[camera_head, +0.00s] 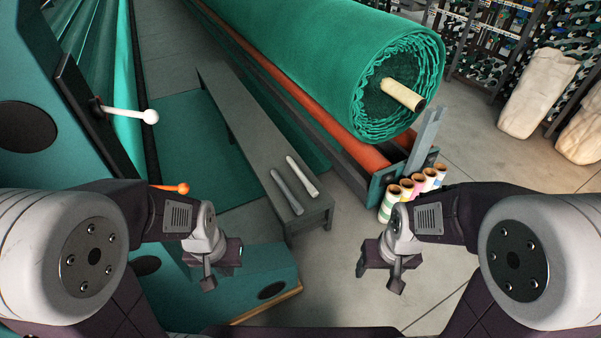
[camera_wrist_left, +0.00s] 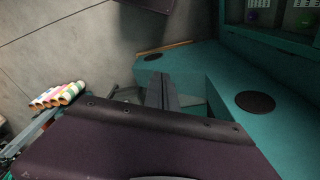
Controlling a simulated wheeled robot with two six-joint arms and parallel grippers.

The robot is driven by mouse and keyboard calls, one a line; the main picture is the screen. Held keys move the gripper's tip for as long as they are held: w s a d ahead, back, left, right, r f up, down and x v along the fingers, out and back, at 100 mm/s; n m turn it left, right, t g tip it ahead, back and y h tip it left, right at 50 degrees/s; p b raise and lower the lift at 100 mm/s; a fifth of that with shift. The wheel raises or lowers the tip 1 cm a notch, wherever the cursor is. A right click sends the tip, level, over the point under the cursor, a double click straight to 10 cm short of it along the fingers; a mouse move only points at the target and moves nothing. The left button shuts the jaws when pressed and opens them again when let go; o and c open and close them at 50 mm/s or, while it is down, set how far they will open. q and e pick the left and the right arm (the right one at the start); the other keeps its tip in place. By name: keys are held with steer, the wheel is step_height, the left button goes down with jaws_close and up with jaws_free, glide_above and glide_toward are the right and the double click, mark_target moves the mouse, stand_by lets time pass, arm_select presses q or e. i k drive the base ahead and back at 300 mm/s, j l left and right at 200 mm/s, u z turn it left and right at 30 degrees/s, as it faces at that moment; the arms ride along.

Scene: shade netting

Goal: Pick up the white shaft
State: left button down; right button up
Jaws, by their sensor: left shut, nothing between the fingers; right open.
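A pale, whitish shaft (camera_head: 302,175) lies on the grey bench (camera_head: 246,130), near its front end. A darker grey shaft (camera_head: 286,192) lies beside it on the left, roughly parallel. My left gripper (camera_head: 208,280) is shut and empty, in front of the bench and to the left of the shafts, over the teal machine base. Its fingers also show in the left wrist view (camera_wrist_left: 161,92), where I cannot make out the shafts. My right gripper (camera_head: 396,280) is open and empty, to the right and in front of the bench. Neither gripper touches a shaft.
A big green netting roll (camera_head: 320,50) lies behind the bench on the right. Several coloured tubes (camera_head: 410,190) stand at its frame's end. A white-knobbed lever (camera_head: 125,113) and an orange-knobbed lever (camera_head: 178,188) stick out on the left. Floor between my grippers is clear.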

mark_target(313, 190)
steer(key=i+l+u, duration=0.1)
steer(key=l, duration=0.25)
steer(key=i+l+u, duration=0.1)
steer(key=i+l, duration=0.2)
steer(key=i+l+u, duration=0.1)
steer(key=l, duration=0.35)
steer(key=i+l+u, duration=0.1)
steer(key=i+l, duration=0.2)
steer(key=i+l+u, duration=0.1)
steer(key=l, duration=0.35)
steer(key=i+l+u, duration=0.1)
steer(key=l, duration=0.35)
steer(key=i+l+u, duration=0.15)
steer(key=i, duration=0.3)
steer(key=i+l+u, duration=0.15)
steer(key=i, duration=0.25)
steer(key=i+l+u, duration=0.1)
steer(key=i+l, duration=0.25)
steer(key=i, duration=0.1)
